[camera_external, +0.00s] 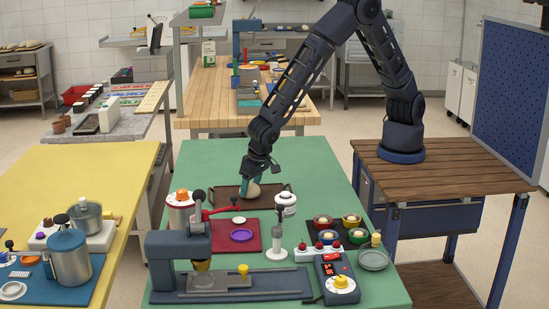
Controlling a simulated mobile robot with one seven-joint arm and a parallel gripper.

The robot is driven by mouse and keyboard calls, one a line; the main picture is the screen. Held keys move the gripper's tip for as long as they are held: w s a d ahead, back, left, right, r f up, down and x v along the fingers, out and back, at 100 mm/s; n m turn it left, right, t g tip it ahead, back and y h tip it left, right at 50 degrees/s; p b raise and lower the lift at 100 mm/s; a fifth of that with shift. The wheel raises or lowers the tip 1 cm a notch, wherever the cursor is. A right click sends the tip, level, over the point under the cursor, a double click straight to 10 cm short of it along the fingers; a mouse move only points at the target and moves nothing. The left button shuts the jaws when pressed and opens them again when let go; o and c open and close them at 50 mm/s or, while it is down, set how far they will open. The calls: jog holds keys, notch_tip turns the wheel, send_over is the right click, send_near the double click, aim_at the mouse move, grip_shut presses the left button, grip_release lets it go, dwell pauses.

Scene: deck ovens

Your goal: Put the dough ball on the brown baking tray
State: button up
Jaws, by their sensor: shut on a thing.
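My gripper (252,186) points down over the middle of the green table and is shut on a pale dough ball (254,191). The brown baking tray (226,195) lies flat on the table behind the red mat, directly under and around the gripper in this view. The dough ball appears over the tray. I cannot tell whether it touches the tray or hangs just above it. The gripper's teal fingers hide part of the ball.
A red mat (263,240) with a purple dish (241,236) lies in front. Several small bowls (322,223) stand front right. A dark press (180,257) is front left. The table's back is clear.

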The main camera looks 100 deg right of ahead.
aim_at(258, 193)
jog(key=shift+f, duration=0.1)
jog(key=o, duration=0.9)
jog(key=shift+o, duration=0.2)
jog(key=v, duration=1.2)
